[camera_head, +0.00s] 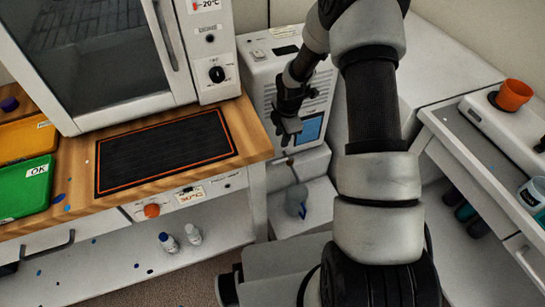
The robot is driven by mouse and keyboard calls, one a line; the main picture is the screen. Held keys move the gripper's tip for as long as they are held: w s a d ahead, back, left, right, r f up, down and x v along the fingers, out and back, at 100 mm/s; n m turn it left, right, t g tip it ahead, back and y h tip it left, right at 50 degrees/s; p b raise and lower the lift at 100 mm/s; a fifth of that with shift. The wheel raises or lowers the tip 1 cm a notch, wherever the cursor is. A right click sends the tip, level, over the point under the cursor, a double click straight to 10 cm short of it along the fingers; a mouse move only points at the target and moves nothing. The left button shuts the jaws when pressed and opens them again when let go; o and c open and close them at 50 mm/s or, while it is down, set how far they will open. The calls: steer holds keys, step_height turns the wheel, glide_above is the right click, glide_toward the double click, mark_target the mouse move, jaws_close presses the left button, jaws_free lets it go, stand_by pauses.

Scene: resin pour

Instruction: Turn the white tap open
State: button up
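My gripper (287,132) is dark and small in the head view. It hangs fingers down in front of a white vented machine (257,88), just left of that machine's blue panel (311,128). The gap between its fingers is too small and dark to read. I cannot make out a white tap clearly. A small brownish part (290,161) shows just below my gripper, but I cannot tell what it is. My gripper and forearm hide part of the machine's front.
A greyish vessel with blue (297,203) stands low below the machine. A wooden bench (258,143) with a black mat (165,152) and a white oven (215,75) is left. Two small bottles (193,235) (168,243) stand on the lower shelf.

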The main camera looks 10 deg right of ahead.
mark_target(278, 161)
steer(key=w+f+b, duration=0.1)
steer(key=f, duration=0.4)
steer(key=w+f+b, duration=0.1)
steer(key=f, duration=0.5)
steer(key=w+f+b, duration=0.1)
steer(key=f, duration=0.5)
steer(key=shift+w+a, duration=0.15)
steer(key=shift+a, duration=0.1)
jaws_close()
